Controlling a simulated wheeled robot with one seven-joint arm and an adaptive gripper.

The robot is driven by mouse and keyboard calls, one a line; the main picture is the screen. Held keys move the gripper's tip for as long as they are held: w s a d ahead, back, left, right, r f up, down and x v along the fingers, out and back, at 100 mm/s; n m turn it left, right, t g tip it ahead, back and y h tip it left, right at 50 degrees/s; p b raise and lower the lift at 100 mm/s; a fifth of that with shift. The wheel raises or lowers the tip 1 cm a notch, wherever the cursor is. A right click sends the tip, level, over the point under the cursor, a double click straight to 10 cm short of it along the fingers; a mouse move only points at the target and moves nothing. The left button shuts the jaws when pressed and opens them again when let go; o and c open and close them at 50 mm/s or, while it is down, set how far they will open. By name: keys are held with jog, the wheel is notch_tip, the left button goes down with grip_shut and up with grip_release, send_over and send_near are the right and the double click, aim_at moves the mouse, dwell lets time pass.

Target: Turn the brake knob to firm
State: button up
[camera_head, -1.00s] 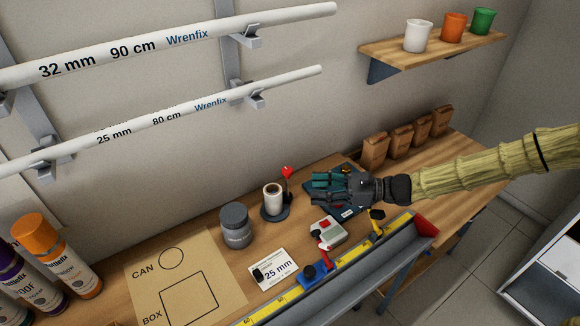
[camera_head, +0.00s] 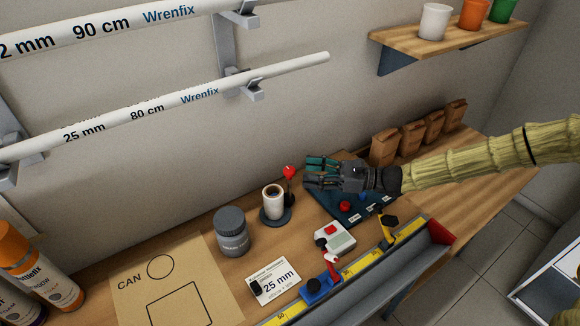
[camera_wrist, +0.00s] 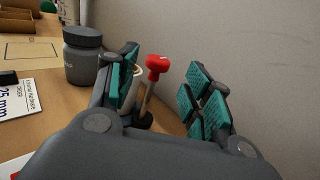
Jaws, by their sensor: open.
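A red knob (camera_head: 289,172) tops an upright post beside a pale roll (camera_head: 272,200) on a round dark base. In the wrist view the red knob (camera_wrist: 157,65) appears between the fingers, beyond them, with the pale roll partly hidden behind the left finger. A second red knob (camera_head: 345,206) sits on the dark blue panel below my gripper. No legible marking shows which knob is the brake or its setting. My gripper (camera_head: 312,172) is open and empty, just right of the post's knob; its teal-padded fingers (camera_wrist: 165,88) are spread apart.
A grey jar (camera_head: 232,232) stands left of the roll. A white box with a red button (camera_head: 335,236) and a yellow ruler rail (camera_head: 362,262) lie in front. Brown bags (camera_head: 384,148) stand behind. The wall (camera_wrist: 245,60) is close on the wrist view's right.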

aim_at(290, 169)
jog(key=a, duration=0.2)
jog(key=a+p, duration=0.1)
jog(key=a, duration=0.1)
jog(key=w+a+p, duration=0.1)
jog(key=a, duration=0.1)
jog(key=shift+a, duration=0.35)
jog(key=c, duration=1)
